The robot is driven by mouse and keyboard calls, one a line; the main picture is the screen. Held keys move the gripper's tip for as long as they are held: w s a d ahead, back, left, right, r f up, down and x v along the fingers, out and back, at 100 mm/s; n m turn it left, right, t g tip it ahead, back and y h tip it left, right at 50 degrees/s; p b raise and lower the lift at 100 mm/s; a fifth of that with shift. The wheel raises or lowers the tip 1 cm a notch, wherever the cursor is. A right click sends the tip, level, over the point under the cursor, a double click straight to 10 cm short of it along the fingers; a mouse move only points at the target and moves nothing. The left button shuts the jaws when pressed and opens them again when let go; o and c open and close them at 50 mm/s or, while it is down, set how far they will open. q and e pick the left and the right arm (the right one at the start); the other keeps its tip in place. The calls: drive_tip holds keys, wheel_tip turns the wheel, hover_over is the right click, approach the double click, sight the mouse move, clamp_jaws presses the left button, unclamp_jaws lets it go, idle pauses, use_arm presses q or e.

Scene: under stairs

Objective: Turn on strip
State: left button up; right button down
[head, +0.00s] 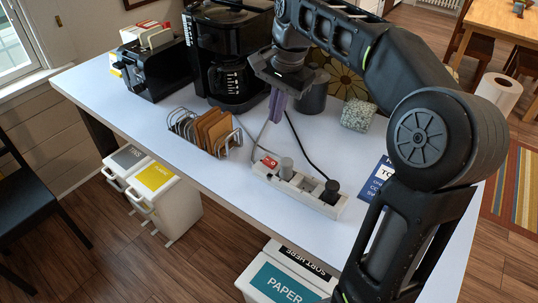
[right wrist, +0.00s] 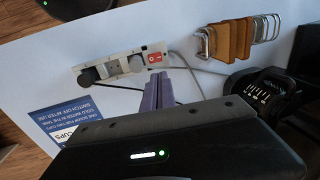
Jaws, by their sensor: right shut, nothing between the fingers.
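The white power strip (head: 308,194) lies on the pale tabletop, with a red rocker switch (head: 269,162) at its left end. In the right wrist view the strip (right wrist: 124,66) runs across, with the red switch (right wrist: 155,58) at its right end. A grey plug and a black plug sit in its sockets. I cannot tell if the switch is on. My right gripper (head: 275,119) is shut and empty, its purple fingers pointing down above the table near the switch end, apparently apart from it. The fingers (right wrist: 158,78) also show in the right wrist view. My left gripper is not in view.
A wire rack with brown slices (head: 213,130) stands left of the strip. A coffee maker (head: 232,60), a toaster (head: 157,66) and a dark mug (head: 313,95) stand behind. A blue sign (head: 373,185) lies to the right. Cords run from the strip. The front tabletop is clear.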

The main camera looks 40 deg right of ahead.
drive_tip(key=shift+r, duration=0.1)
idle(0.3)
drive_tip(key=p, duration=0.1)
approach(266, 159)
drive_tip(key=f, duration=0.3)
drive_tip(key=w+f, duration=0.1)
drive_tip(key=f, duration=0.2)
drive_tip(key=shift+w+a+f, duration=0.1)
drive_tip(key=shift+w+f, duration=0.1)
drive_tip(key=shift+f, duration=0.15)
